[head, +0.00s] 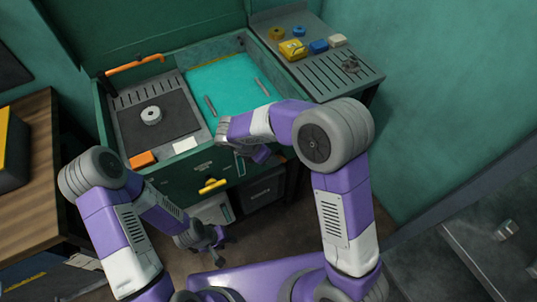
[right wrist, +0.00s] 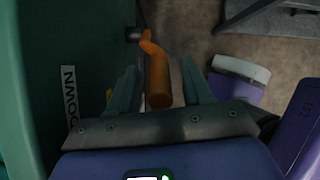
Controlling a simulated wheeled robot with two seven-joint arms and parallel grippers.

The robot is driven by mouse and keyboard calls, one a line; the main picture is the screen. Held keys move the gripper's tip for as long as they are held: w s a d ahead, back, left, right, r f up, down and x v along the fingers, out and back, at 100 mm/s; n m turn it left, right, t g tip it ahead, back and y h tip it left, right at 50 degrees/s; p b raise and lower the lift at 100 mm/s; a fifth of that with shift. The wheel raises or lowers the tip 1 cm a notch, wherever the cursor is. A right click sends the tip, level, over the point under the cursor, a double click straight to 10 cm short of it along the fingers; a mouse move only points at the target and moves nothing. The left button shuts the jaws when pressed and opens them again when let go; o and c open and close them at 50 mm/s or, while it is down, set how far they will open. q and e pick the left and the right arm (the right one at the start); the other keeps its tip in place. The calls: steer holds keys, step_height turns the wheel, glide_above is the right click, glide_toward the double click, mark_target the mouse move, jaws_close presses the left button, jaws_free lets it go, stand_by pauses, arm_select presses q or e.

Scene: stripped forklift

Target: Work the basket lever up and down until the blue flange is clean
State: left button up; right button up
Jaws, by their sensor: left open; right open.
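An orange lever (right wrist: 157,78) stands out from a green wall beside a label whose visible letters fit "DOWN". My right gripper (right wrist: 159,68) is open with its fingers on either side of the lever; I cannot tell whether they touch it. In the head view my right gripper (head: 256,153) is at the tank's front, and I cannot make out the lever there. The green tank (head: 175,174) holds turquoise liquid (head: 235,82) with two grey bars showing. I cannot make out a blue flange. My left gripper (head: 213,244) is open and empty, low before the tank.
A pale ring (head: 151,114) lies on a dark mat on the tank's left side. An orange bar (head: 137,64) is at the back left, a yellow handle (head: 212,186) in front. A side shelf (head: 340,78) holds small blue, yellow and cream items. A wooden bench (head: 40,185) stands left.

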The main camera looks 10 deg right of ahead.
steer(key=p+v, duration=0.2)
steer(key=v, duration=0.5)
steer(key=shift+s+r, duration=0.1)
